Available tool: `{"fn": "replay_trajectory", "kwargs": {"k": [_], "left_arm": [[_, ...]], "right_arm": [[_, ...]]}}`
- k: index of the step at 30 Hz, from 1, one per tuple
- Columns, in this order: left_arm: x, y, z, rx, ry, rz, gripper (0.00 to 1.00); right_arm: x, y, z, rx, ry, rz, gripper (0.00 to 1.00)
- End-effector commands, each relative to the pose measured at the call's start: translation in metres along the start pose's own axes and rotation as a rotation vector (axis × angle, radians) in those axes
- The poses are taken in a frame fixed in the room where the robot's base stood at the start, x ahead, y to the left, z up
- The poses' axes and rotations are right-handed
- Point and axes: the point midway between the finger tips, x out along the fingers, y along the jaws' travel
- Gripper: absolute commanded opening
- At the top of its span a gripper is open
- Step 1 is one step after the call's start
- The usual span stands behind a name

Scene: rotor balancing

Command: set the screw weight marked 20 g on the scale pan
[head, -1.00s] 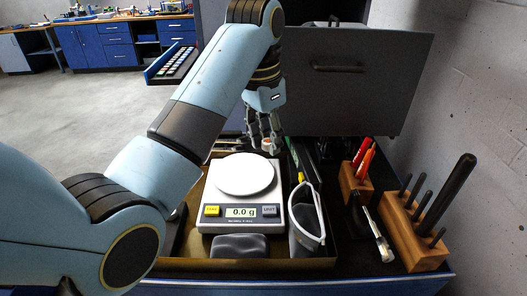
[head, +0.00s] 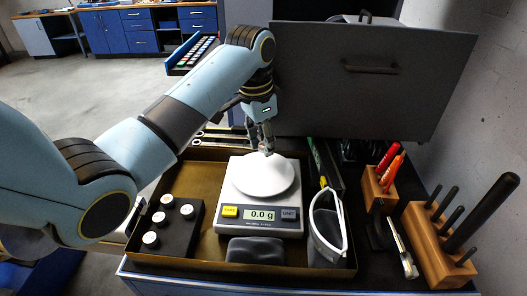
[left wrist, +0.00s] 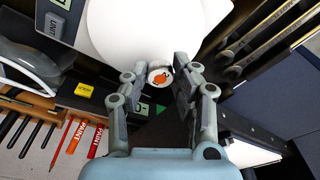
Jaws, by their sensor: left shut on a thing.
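The scale (head: 240,234) stands in a shallow tray, and its display reads 0.0 g. Its round white pan (head: 262,178) is bare apart from the area at its back edge. My left gripper (head: 266,148) points down over that back edge. It is shut on a small screw weight with an orange mark on its pale top; the weight shows between the fingertips in the left wrist view (left wrist: 159,76). The marking is too small to read. Whether the weight touches the pan I cannot tell. My right gripper is not in view.
A black block (head: 176,242) with several white-topped weights stands left of the scale. A grey pouch (head: 256,251) lies in front, and a white-rimmed case (head: 328,240) stands right. Wooden holders (head: 437,245) with rods and markers are further right. A dark raised panel (head: 370,75) stands behind.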

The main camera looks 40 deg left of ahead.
Motion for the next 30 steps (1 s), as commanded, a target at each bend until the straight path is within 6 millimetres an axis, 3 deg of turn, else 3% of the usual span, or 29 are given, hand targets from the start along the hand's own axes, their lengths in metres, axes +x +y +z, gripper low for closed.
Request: {"fn": "replay_trajectory", "kwargs": {"k": [9,19,20,25,30], "left_arm": [[0.038,0.001,0.005,0.000,-0.001,0.001,0.09],[0.042,0.000,0.005,0.000,0.000,0.001,0.09],[0.042,0.000,0.005,0.000,0.000,0.000,0.27],[0.042,0.000,0.005,0.000,0.000,0.000,0.49],[0.042,0.000,0.005,0.000,0.000,0.000,0.49]], "right_arm": [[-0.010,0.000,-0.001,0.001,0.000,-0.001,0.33],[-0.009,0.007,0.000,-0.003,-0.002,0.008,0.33],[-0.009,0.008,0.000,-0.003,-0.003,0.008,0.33],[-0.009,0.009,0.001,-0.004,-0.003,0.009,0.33],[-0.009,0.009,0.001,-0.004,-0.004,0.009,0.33]]}}
